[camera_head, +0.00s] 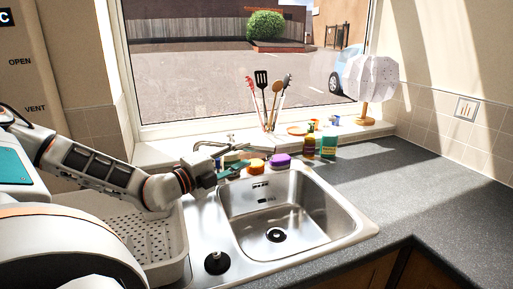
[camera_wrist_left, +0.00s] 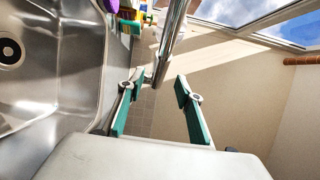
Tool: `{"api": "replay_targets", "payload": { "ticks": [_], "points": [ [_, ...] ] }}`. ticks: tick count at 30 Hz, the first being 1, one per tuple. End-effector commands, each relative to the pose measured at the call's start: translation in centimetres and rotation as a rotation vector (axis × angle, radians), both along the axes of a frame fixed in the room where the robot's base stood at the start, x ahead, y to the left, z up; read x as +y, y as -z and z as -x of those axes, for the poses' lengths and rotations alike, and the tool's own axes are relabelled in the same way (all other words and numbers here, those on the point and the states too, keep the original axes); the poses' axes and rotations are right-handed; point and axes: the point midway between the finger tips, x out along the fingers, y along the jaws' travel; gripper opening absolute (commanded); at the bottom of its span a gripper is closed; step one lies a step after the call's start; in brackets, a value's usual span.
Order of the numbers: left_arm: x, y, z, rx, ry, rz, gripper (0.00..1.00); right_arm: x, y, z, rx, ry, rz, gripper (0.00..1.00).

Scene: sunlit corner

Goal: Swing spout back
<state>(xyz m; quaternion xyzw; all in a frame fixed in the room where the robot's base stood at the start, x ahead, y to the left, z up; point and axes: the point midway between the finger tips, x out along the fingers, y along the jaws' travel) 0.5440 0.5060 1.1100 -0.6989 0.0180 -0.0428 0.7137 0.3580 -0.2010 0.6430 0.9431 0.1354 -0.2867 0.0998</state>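The silver tap spout (camera_head: 212,143) is behind the sink's left edge, pointing left, away from the basin, in the head view. In the left wrist view the spout (camera_wrist_left: 172,38) comes down from the top, and its lower end lies between my left gripper's fingers. My left gripper (camera_wrist_left: 160,92) has teal pads, set apart on either side of the tube, with a gap visible on the right. In the head view my left gripper (camera_head: 222,172) is just in front of the tap and partly hides it. My right gripper is not in view.
The steel sink (camera_head: 338,205) is empty, with an orange sponge (camera_head: 256,166) and purple sponge (camera_head: 280,160) behind it. Bottles (camera_head: 328,146) stand to the right. A white drainer tray (camera_head: 160,258) is at left, with a black plug (camera_head: 217,263) nearby. The right worktop is clear.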

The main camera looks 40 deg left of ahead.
Motion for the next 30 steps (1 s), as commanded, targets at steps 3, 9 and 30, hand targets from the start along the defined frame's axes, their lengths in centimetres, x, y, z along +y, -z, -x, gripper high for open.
{"api": "replay_targets", "payload": {
  "ticks": [3, 9, 30],
  "points": [
    [-0.2, 0.0, -1.8, 0.0, 0.0, 0.006, 0.35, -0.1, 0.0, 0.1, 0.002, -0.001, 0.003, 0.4],
    [-0.4, -0.2, -4.6, -0.001, -0.002, 0.006, 0.35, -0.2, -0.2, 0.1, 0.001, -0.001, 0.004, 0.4],
    [-0.5, -0.2, -6.4, 0.001, -0.001, 0.001, 0.07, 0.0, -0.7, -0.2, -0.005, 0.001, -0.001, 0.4]
  ]
}}
